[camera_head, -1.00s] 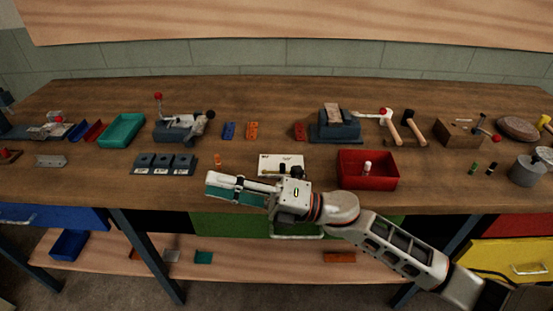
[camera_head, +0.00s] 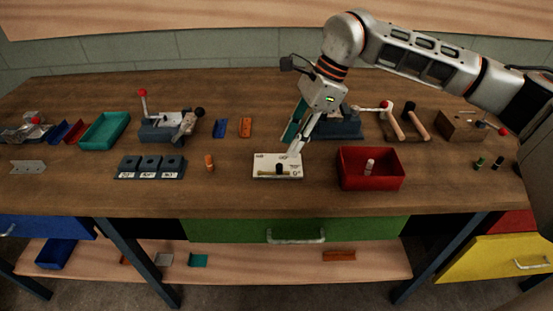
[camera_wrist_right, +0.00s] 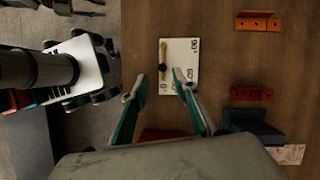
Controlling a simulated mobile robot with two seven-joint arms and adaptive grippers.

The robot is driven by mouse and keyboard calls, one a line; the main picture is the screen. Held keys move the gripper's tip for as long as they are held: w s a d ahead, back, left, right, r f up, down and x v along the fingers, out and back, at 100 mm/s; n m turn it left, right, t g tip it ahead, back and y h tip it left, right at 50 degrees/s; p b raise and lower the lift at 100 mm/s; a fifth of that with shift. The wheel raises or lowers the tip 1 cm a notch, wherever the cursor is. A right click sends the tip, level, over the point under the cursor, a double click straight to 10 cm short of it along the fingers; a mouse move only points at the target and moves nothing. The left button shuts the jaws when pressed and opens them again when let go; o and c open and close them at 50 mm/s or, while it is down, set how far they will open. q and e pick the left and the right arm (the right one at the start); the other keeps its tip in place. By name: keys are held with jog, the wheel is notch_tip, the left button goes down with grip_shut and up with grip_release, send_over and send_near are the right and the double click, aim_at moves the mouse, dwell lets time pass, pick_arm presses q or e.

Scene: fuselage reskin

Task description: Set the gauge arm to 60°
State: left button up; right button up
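The gauge is a small white plate (camera_head: 264,160) on the bench, with a black knob (camera_head: 279,168) and a thin brass-coloured gauge arm (camera_head: 267,174) along its front edge. This edge carries the 0° mark at its right end. In the right wrist view the plate (camera_wrist_right: 182,55) shows printed angle numbers, and the arm (camera_wrist_right: 163,50) lies along its left edge. My right gripper (camera_head: 293,143) points down over the back right of the plate. Its teal-padded fingers (camera_wrist_right: 155,84) are apart with nothing between them. Whether a fingertip touches the plate is unclear. My left gripper is out of view.
A red bin (camera_head: 371,183) holding a small pale cylinder stands right of the gauge. An orange peg (camera_head: 209,163) and dark labelled blocks (camera_head: 150,174) stand left. A blue-grey block (camera_head: 343,126) is behind. The bench in front of the gauge is clear.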

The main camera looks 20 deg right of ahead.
aim_at(280, 165)
jog(key=x, duration=0.7)
jog(key=shift+w+d+f, duration=0.2)
jog(key=shift+f, duration=0.1)
grip_shut()
